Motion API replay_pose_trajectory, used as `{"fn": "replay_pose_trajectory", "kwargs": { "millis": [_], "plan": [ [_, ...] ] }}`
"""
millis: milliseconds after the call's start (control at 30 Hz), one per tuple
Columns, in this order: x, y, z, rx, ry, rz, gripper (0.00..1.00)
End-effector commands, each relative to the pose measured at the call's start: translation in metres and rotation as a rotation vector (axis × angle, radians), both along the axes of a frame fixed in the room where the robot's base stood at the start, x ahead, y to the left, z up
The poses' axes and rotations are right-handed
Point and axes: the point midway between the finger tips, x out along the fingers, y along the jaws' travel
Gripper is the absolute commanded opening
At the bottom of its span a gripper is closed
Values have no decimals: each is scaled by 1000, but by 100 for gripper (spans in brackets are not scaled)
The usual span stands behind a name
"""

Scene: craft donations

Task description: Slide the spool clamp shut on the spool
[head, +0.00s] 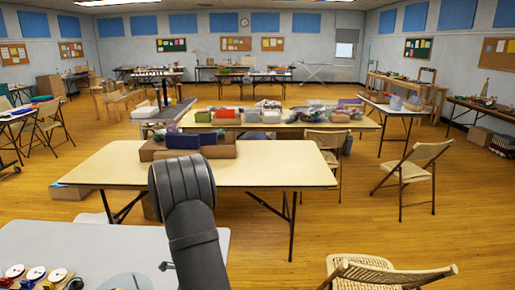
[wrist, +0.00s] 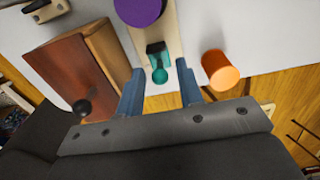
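In the wrist view a purple spool (wrist: 139,10) is cut off by the top edge, at the end of a pale wooden strip (wrist: 170,30). A teal clamp (wrist: 156,47) with a rounded knob (wrist: 159,75) sits on this strip, nearer to me than the spool. A short stretch of bare strip shows between clamp and spool. My gripper (wrist: 158,72) has its two blue fingers apart, one on each side of the teal knob, with visible gaps. Whether the fingers are level with the knob in height, I cannot tell. The head view does not show this clamp clearly.
In the wrist view an orange cylinder (wrist: 220,70) stands close to the right finger. A brown wooden box (wrist: 75,65) with a dark knob (wrist: 82,108) lies left of the left finger. In the head view, my near white table (head: 190,240) carries several small spools (head: 36,273) at bottom left.

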Motion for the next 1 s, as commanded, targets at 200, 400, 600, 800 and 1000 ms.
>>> {"fn": "replay_pose_trajectory", "kwargs": {
  "millis": [200,400,600,800,1000],
  "plan": [
    [0,0,0,0,0,0,22],
    [0,0,0,0,0,0,0],
    [0,5,0,0,-1,1,0],
    [0,19,0,1,-1,2,0],
    [0,31,1,0,-1,1,0]
  ]
}}
